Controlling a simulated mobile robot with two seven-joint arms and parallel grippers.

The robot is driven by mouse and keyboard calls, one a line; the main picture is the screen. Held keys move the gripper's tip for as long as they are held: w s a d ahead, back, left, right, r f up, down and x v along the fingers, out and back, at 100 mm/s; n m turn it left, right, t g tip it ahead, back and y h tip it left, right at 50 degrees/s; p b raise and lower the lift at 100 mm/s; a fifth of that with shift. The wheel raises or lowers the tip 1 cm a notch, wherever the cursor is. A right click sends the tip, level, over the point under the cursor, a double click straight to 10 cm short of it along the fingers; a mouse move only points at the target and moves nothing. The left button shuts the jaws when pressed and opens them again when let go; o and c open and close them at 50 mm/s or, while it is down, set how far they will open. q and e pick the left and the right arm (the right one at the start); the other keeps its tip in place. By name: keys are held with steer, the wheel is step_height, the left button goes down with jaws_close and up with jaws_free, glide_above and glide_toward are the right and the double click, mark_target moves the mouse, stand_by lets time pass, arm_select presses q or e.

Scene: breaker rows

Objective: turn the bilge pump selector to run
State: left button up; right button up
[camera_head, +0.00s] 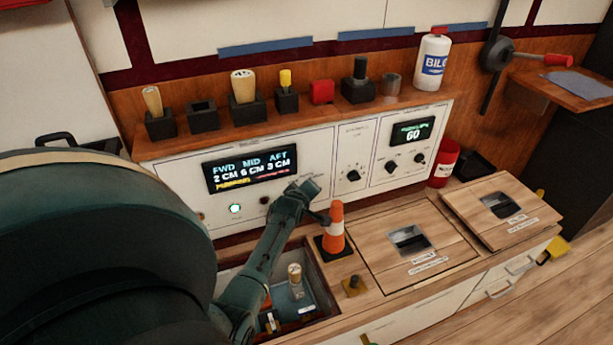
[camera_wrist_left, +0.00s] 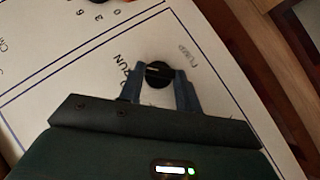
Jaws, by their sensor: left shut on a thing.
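The bilge pump selector (camera_wrist_left: 157,74) is a small round black knob with a pale pointer line on a white panel. The printed words RUN and PUMP show beside it in the left wrist view. My left gripper (camera_wrist_left: 158,82) is shut on it, with one finger on each side. In the head view my left gripper (camera_head: 306,188) is against the white panel (camera_head: 325,150), right of the level display (camera_head: 251,168), and hides the selector. The display reads FWD 2 CM, MID 6 CM, AFT 3 CM. My right gripper is not in view.
An orange cone (camera_head: 335,230) stands close below my left gripper. An open hatch (camera_head: 318,318) lies under my left arm. Other black knobs (camera_head: 353,175) sit to the right on the panel. A shelf (camera_head: 300,118) above holds several black sockets and a white bottle (camera_head: 431,62).

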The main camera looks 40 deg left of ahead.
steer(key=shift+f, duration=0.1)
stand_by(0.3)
arm_select(q)
steer(key=o, duration=1)
steer(key=shift+c, duration=0.2)
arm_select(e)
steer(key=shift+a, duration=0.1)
